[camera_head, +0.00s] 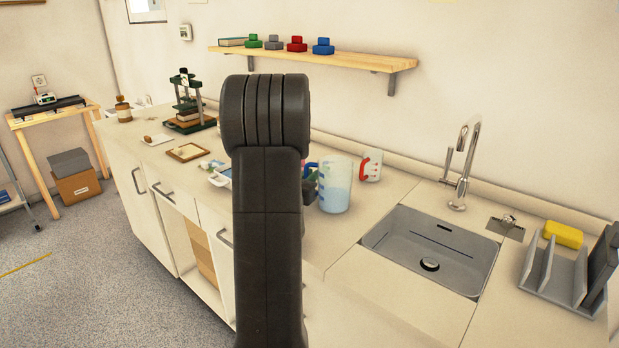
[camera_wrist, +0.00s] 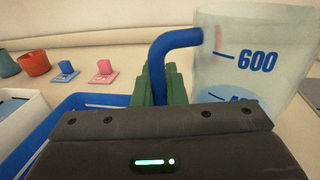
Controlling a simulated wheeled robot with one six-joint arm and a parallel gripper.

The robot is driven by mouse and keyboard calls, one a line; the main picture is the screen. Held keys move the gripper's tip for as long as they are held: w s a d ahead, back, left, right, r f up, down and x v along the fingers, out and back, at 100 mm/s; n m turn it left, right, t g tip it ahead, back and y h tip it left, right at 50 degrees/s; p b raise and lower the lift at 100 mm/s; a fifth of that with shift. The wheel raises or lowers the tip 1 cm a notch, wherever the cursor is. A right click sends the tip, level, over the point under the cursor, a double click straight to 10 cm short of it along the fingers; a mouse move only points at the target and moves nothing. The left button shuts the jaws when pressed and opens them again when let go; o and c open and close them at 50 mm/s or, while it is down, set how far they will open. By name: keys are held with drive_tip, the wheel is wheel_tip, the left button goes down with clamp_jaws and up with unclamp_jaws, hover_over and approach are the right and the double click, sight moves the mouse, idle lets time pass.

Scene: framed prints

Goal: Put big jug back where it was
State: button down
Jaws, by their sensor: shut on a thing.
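The big jug (camera_head: 336,187) is a clear beaker with blue marks, a blue handle and pale blue liquid. It stands upright over the counter left of the sink; I cannot tell whether its base touches the counter. In the wrist view the jug (camera_wrist: 255,62) fills the upper right, with "600" on its side. My gripper (camera_wrist: 157,85) has green fingers closed on the jug's blue handle (camera_wrist: 172,45). In the head view my dark arm hides most of the gripper.
A white jug with a red handle (camera_head: 372,165) stands just behind the big jug. The sink (camera_head: 430,250) and tap (camera_head: 462,165) are to the right. A wall shelf (camera_head: 320,57) hangs above. A blue tray (camera_wrist: 60,118) lies left of the gripper.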

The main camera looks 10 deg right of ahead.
drive_tip(key=shift+f, duration=0.1)
drive_tip(key=c, duration=1.5)
unclamp_jaws()
drive_tip(key=shift+r, duration=0.2)
drive_tip(key=v, duration=1.2)
drive_tip(key=shift+f, duration=0.1)
